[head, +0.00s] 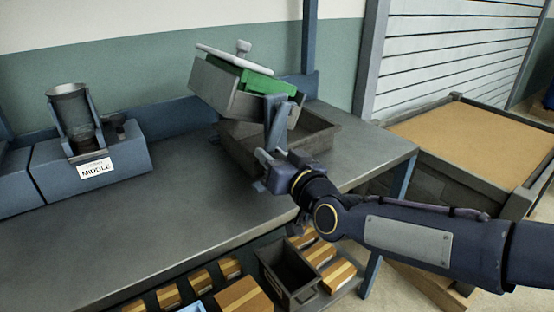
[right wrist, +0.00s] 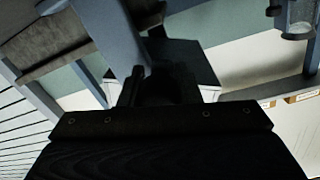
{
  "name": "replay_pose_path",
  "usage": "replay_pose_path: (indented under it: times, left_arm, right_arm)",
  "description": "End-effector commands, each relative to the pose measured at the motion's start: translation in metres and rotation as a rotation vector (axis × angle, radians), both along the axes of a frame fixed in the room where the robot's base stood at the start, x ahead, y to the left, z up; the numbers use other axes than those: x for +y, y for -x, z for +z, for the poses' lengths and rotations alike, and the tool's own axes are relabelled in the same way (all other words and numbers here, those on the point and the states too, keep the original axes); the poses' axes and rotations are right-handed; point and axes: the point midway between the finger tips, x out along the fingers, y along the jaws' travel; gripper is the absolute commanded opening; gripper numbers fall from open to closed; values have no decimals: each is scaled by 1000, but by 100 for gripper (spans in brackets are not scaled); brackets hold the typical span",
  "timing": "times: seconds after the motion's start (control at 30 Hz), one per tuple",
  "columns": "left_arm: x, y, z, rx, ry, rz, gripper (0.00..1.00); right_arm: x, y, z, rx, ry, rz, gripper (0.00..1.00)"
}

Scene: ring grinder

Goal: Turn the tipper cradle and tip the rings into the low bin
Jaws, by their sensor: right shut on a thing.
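The tipper cradle (head: 225,88) is a grey box at the back right of the bench, tilted with its left side higher. A green container (head: 262,82) sits in it, with a white lid or plate (head: 232,58) with a knob on top. No rings can be made out. The low bin (head: 236,150) is a dark, shallow tray below the cradle. My right gripper (head: 272,160) is at the bin's front, shut on what looks like the blue-grey lever (head: 276,125) at the cradle's side. In the right wrist view, dark gripper parts hide the grip. My left gripper is not in view.
A blue block labelled MIDDLE (head: 95,168) with a clear cup (head: 72,112) stands at the left. The bench top (head: 150,220) between is clear. A large sand-coloured crate (head: 460,140) stands right.

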Motion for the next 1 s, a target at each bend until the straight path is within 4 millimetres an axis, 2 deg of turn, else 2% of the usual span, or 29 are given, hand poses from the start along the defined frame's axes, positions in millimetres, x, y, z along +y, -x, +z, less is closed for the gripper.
replay_pose_path:
  times: [0.47,1.0]
  left_arm:
    - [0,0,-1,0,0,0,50]
    - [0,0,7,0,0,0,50]
  right_arm:
    - [13,10,12,141,-189,9,0]
    - [25,18,32,300,-408,9,0]
